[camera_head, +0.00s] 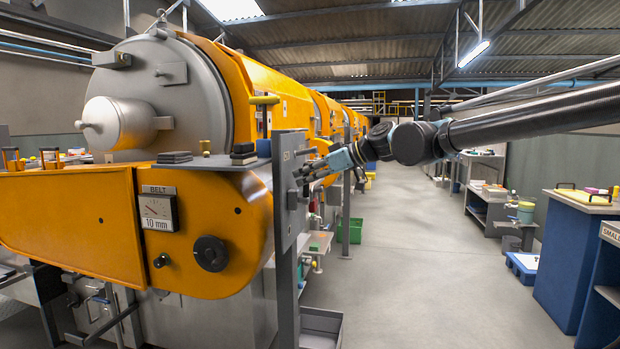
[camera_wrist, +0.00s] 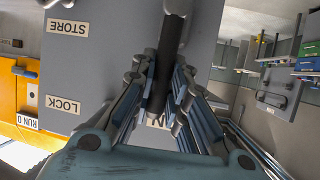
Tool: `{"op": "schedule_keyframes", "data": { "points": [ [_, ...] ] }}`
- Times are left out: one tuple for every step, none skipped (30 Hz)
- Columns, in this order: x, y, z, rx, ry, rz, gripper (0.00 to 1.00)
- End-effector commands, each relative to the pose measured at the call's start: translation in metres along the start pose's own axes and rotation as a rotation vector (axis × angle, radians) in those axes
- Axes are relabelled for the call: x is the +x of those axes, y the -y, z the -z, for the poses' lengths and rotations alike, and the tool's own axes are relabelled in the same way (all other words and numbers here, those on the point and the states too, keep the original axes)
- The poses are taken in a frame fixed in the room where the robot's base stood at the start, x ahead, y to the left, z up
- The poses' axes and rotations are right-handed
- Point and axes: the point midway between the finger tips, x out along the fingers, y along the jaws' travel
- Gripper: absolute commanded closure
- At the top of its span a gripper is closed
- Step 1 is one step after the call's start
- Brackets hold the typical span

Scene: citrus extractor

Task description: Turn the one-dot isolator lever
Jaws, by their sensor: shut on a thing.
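A grey upright isolator panel (camera_head: 288,215) stands at the front corner of the orange machine, with partly readable "ISO" lettering near its top. My gripper (camera_head: 303,174) reaches it from the right. In the wrist view, my gripper (camera_wrist: 162,98) is shut on a dark bar-shaped lever (camera_wrist: 172,38) that runs from a pale pivot at the top edge down between the fingers. The panel (camera_wrist: 110,70) fills the middle there, with upside-down labels "STORE" and "LOCK". Another label is mostly hidden behind the fingers. I cannot see any dot mark on the lever.
The orange machine (camera_head: 75,215) fills the left, with a belt gauge (camera_head: 158,210) and a dark knob (camera_head: 210,253). A shelf (camera_head: 212,162) holding dark blocks adjoins the panel. A blue bench (camera_head: 575,250) stands at right. The aisle floor (camera_head: 430,270) between is clear.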

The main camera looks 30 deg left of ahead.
Motion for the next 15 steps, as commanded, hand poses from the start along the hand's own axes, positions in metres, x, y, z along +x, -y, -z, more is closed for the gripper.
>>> {"op": "schedule_keyframes", "data": {
  "points": [
    [-0.0006,0.0015,-0.0034,-0.014,0.002,-0.004,1.0],
    [-0.0006,0.0018,-0.0034,-0.02,0.001,-0.007,1.0],
    [-0.0006,0.0022,-0.0033,-0.027,-0.001,-0.011,1.0],
    [-0.0006,0.0024,-0.0033,-0.032,-0.002,-0.013,1.0],
    [-0.0006,0.0027,-0.0033,-0.036,-0.003,-0.014,1.0],
    [-0.0007,0.0029,-0.0034,-0.039,-0.004,-0.016,1.0],
    [-0.0007,0.003,-0.0034,-0.041,-0.004,-0.017,1.0],
    [-0.0007,0.0031,-0.0034,-0.043,-0.005,-0.017,1.0],
    [-0.0007,0.0032,-0.0034,-0.044,-0.005,-0.018,1.0],
    [-0.0007,0.0032,-0.0034,-0.045,-0.005,-0.018,1.0],
    [-0.0007,0.0032,-0.0034,-0.045,-0.005,-0.019,1.0],
    [-0.0008,0.0031,-0.0034,-0.045,-0.005,-0.019,1.0],
    [-0.0008,0.0031,-0.0034,-0.045,-0.005,-0.019,1.0],
    [-0.0008,0.003,-0.0034,-0.045,-0.005,-0.019,1.0],
    [-0.0008,0.003,-0.0034,-0.045,-0.005,-0.019,1.0]
  ]
}}
